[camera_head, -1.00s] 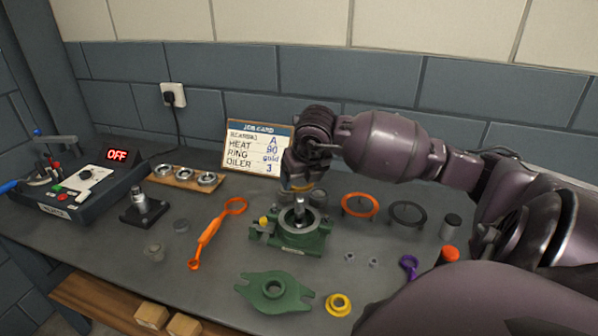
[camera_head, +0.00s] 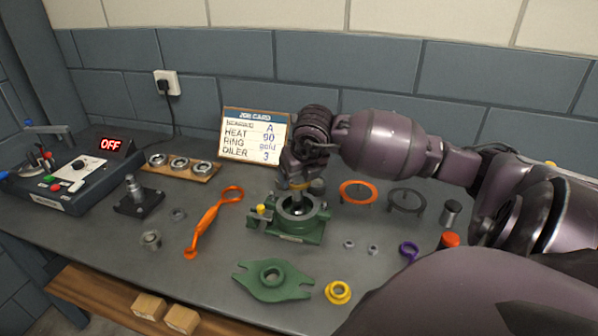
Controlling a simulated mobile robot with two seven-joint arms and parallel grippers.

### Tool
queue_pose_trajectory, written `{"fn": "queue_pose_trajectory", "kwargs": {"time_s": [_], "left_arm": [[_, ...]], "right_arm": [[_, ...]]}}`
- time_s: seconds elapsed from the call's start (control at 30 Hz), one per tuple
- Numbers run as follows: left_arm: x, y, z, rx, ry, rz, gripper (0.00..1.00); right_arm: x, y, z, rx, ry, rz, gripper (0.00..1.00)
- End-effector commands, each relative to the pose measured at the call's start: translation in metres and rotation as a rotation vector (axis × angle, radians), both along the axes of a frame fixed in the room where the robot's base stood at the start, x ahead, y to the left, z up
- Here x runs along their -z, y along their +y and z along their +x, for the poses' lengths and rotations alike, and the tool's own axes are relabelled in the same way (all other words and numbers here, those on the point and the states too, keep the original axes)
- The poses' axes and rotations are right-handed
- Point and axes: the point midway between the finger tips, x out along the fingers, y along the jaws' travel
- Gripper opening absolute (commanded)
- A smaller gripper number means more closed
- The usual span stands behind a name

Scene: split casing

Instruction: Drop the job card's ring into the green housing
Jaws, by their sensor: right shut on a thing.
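The green housing (camera_head: 290,237) stands on the bench, with a silver bearing-like ring and an upright grey shaft (camera_head: 297,203) at its middle. My right gripper (camera_head: 298,184) is directly above the housing, pointing down and shut on a gold ring (camera_head: 302,187). Only part of the ring shows under the fingers. It appears around or just above the shaft's top; I cannot tell which. The job card (camera_head: 254,136) leans at the back and reads A, heat 90, ring gold, oiler 3. My left gripper is out of view.
A green cover (camera_head: 272,281) and a yellow flanged part (camera_head: 338,292) lie in front. An orange ring (camera_head: 358,192) and a black ring (camera_head: 406,201) on stands are to the right. An orange tool (camera_head: 212,221) lies left. The heater (camera_head: 72,178) reads OFF.

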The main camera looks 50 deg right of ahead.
Motion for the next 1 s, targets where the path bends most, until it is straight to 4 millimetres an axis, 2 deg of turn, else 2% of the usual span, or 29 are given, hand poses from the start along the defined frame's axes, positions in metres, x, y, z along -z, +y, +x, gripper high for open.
{"fn": "queue_pose_trajectory", "kwargs": {"time_s": [0.5, 1.0], "left_arm": [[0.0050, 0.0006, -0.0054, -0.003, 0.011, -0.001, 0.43], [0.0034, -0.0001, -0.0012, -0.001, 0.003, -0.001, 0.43]], "right_arm": [[-0.0001, -0.0003, 0.0006, 0.000, -0.001, 0.000, 0.44], [-0.0008, -0.0003, 0.0007, 0.000, -0.001, 0.001, 0.44]]}}
